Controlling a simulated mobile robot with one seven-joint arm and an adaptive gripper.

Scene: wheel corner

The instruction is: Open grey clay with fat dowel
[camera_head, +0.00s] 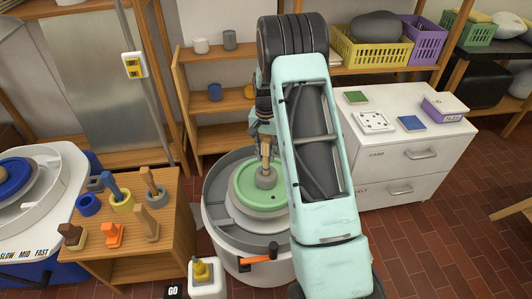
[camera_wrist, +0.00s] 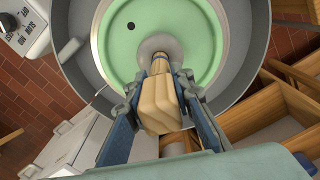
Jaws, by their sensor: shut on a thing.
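The grey clay (camera_head: 266,179) is a small lump in the middle of the green disc (camera_head: 248,204) on the wheel; in the wrist view the clay (camera_wrist: 161,45) lies just beyond my fingertips. My gripper (camera_head: 264,140) is above the wheel, shut on a tan wooden dowel (camera_head: 266,160). In the wrist view the dowel's thick grooved handle (camera_wrist: 158,106) sits between the two blue fingers, and its narrower end points down at the clay's middle. The tip is at or in the clay's top; how deep it goes is hidden.
A wooden stand (camera_head: 152,243) at left holds several tools, some in ring holders. A grey basin rim (camera_head: 215,205) surrounds the disc. An orange-handled lever (camera_head: 258,258) and a yellow knob on a white box (camera_head: 203,272) are in front. A white cabinet (camera_head: 398,150) stands at right.

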